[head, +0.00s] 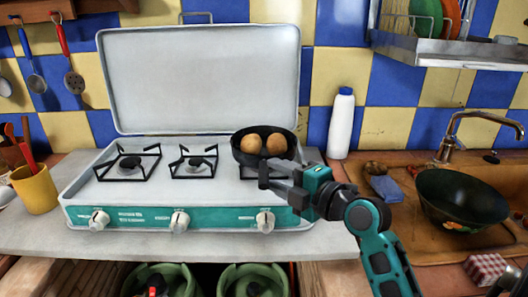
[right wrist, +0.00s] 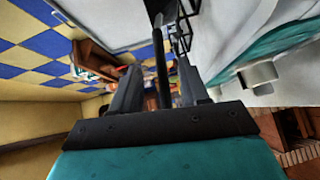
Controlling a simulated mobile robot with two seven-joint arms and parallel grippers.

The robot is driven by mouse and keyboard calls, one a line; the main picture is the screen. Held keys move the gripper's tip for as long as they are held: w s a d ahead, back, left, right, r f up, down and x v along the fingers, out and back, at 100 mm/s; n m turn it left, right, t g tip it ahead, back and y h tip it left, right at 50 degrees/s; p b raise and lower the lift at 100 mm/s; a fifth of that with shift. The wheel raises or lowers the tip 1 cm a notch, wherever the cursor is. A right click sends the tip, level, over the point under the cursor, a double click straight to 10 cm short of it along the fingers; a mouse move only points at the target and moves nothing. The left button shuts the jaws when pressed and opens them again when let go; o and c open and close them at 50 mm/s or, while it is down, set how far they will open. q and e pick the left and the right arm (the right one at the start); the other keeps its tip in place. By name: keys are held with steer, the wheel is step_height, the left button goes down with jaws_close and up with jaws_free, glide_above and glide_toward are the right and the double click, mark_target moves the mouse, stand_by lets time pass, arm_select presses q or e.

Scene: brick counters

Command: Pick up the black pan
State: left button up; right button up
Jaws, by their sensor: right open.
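The black pan (head: 236,152) sits on the right burner of the stove, with two brown round items (head: 264,144) in it. My right gripper (head: 273,180) is at the front of the pan, by its handle. In the right wrist view the dark handle (right wrist: 162,62) runs between the two fingers of my right gripper (right wrist: 160,80). The fingers are apart, with a gap visible on each side of the handle. My left gripper is not in view.
The stove (head: 140,213) has a raised lid (head: 200,80) behind the pan and knobs along its front. A white bottle (head: 341,125) stands to the right. Further right are a sponge (head: 385,188), a dark bowl (head: 460,195) and a faucet (head: 450,145). A yellow cup (head: 37,190) stands left.

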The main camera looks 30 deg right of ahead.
mark_target(266, 168)
steer(key=x, duration=0.4)
steer(key=shift+w+f+p, duration=0.1)
steer(key=shift+p, duration=0.2)
jaws_close()
stand_by(1.1)
steer(key=shift+r, duration=0.2)
